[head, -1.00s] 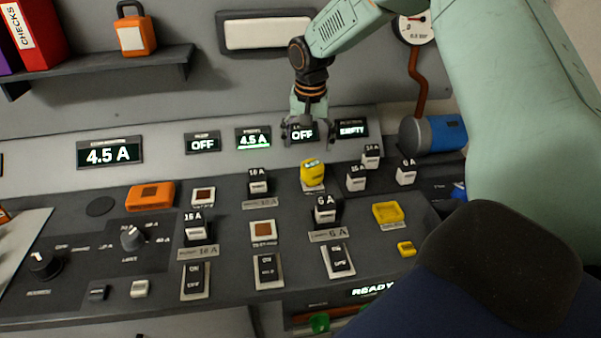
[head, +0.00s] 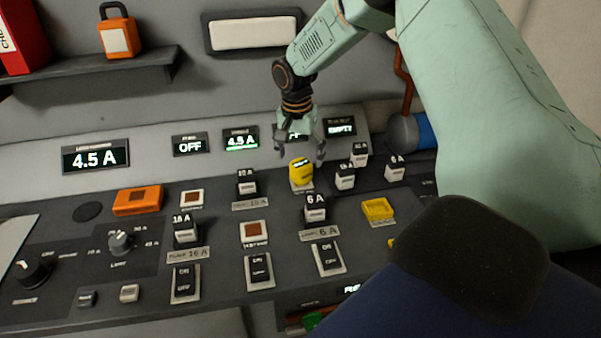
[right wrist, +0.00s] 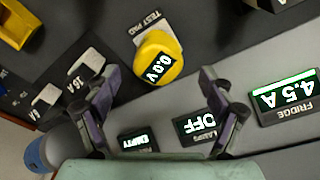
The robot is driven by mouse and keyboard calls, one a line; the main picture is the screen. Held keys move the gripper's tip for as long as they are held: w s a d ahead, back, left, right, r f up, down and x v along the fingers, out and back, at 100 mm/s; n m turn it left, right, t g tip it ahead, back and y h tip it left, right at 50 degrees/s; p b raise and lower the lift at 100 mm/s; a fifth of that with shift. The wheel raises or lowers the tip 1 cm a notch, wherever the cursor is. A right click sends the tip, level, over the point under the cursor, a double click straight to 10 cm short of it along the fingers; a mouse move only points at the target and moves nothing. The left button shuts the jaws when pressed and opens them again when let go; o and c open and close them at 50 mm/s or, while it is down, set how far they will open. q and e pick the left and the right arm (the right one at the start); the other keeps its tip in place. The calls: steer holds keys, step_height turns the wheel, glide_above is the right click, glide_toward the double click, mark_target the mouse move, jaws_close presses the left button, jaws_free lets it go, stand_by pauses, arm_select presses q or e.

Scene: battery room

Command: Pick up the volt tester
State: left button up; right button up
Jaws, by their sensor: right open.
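The volt tester is a small yellow rounded device (head: 301,171) standing on its test pad on the grey console, just right of the middle in the head view. In the right wrist view the volt tester (right wrist: 157,58) shows a display reading 0.0 V, beside the words TEST PAD. My right gripper (head: 301,150) is open and empty, pointing down just above and behind the tester. In the right wrist view its two fingers (right wrist: 160,105) are spread, with the tester ahead of them, a little above the gap. My left gripper is not in view.
Fuse blocks marked 10 A (head: 247,182) and 6 A (head: 315,207) stand close by, with several more to the right. A yellow tray (head: 378,208) lies to the right. An orange box (head: 138,200) lies left. Lit displays line the back panel.

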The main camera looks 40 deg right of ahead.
mark_target(301, 164)
steer(key=f, duration=0.3)
steer(key=shift+d+f, duration=0.25)
steer(key=shift+f, duration=0.05)
steer(key=shift+a+r, duration=0.1)
steer(key=shift+a, duration=0.05)
steer(key=c, duration=1.5)
step_height(301, 164, up, 10)
steer(key=shift+f+p, duration=0.1)
steer(key=shift+p, duration=0.3)
